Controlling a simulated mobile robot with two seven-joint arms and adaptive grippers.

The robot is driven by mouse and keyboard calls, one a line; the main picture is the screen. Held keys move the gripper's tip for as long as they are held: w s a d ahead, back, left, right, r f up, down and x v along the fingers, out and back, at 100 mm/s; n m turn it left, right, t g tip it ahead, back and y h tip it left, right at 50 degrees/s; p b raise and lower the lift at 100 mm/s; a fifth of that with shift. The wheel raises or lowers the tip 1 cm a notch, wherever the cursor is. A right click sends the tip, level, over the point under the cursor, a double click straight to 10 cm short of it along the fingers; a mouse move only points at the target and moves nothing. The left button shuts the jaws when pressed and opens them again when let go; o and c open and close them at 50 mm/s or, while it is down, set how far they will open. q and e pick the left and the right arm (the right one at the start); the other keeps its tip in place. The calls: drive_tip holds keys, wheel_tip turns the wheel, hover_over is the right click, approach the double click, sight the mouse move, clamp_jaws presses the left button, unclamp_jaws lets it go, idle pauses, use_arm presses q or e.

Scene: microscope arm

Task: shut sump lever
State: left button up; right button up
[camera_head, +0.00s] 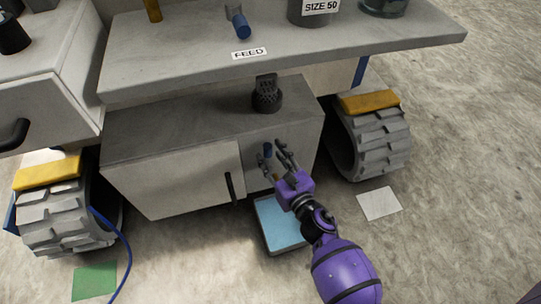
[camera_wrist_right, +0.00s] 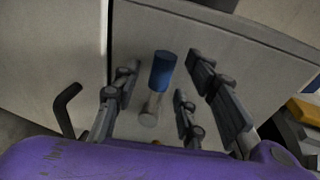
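The sump lever (camera_head: 267,150) appears to be the short blue-ended handle low on the front of the grey cabinet under the bench. In the right wrist view the lever (camera_wrist_right: 163,71) shows a blue grip pointing up and slightly right from a pale round pivot. My right gripper (camera_head: 274,155) is open in front of the cabinet face. Its fingers stand on either side of the lever in the wrist view, with visible gaps. I cannot tell how deep the fingertips reach around it. My left gripper is not in view.
A cabinet door with a dark handle (camera_head: 229,187) is left of the lever. A light blue tray (camera_head: 277,222) lies on the floor below. A dark mesh-topped part (camera_head: 266,96) stands on the cabinet. The FEED bench (camera_head: 190,65) overhangs above. A tracked wheel (camera_head: 372,140) is at right.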

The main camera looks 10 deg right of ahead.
drive_tip(key=v, duration=0.6)
drive_tip(key=shift+s, duration=0.4)
